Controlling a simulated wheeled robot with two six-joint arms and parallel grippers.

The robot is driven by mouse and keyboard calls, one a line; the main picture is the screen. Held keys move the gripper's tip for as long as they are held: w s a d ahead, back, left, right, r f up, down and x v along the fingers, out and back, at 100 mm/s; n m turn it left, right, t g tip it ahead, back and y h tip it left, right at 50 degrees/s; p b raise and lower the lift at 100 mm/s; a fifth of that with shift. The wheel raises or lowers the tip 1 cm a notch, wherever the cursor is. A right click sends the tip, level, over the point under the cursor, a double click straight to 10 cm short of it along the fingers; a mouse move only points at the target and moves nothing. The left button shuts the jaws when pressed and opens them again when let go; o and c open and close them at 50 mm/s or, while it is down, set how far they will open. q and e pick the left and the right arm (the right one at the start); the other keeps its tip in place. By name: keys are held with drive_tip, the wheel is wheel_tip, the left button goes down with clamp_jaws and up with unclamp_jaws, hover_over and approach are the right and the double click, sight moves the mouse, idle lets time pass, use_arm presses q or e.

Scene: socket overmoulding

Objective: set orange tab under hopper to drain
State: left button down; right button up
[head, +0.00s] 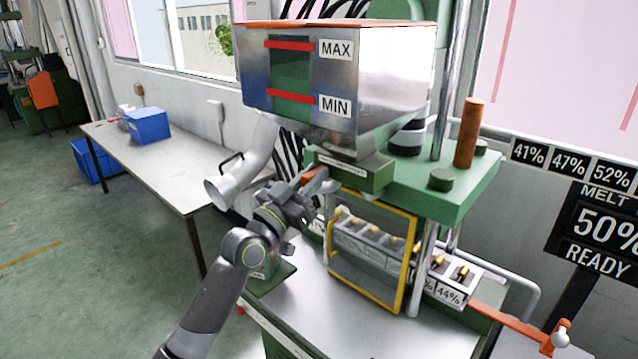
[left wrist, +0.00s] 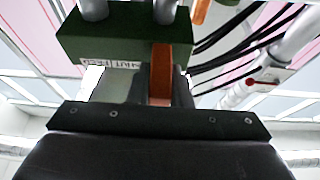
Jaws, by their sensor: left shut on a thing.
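The hopper (head: 340,85) is a metal bin with an orange rim and a window marked MAX and MIN. Under it is a green block (head: 360,178) with a white label, also seen from below in the left wrist view (left wrist: 110,38). The orange tab (head: 311,174) sticks out at the block's left end and shows upright in the left wrist view (left wrist: 161,72). My left gripper (head: 318,188) is at the tab and shut on it; its fingertips partly hide the tab. My right gripper is in neither view.
A yellow-framed guard (head: 332,272) stands before a row of moulds on the press. A green platen (head: 455,185) with a brown post is to the right. An orange lever (head: 515,326) with a white knob juts out lower right. A side table (head: 180,168) stands left.

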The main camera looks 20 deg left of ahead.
use_arm(q)
drive_tip(key=shift+r, duration=0.1)
drive_tip(key=c, duration=1.6)
unclamp_jaws()
drive_tip(key=shift+a, duration=0.1)
drive_tip(key=shift+o, duration=1.2)
drive_tip(key=shift+a, duration=0.15)
drive_tip(key=shift+o, duration=0.2)
drive_tip(key=shift+a, duration=0.1)
drive_tip(key=shift+s+f, duration=0.3)
drive_tip(key=v, duration=1.6)
drive_tip(key=shift+s+a+f, duration=0.15)
drive_tip(key=shift+s+f, duration=0.05)
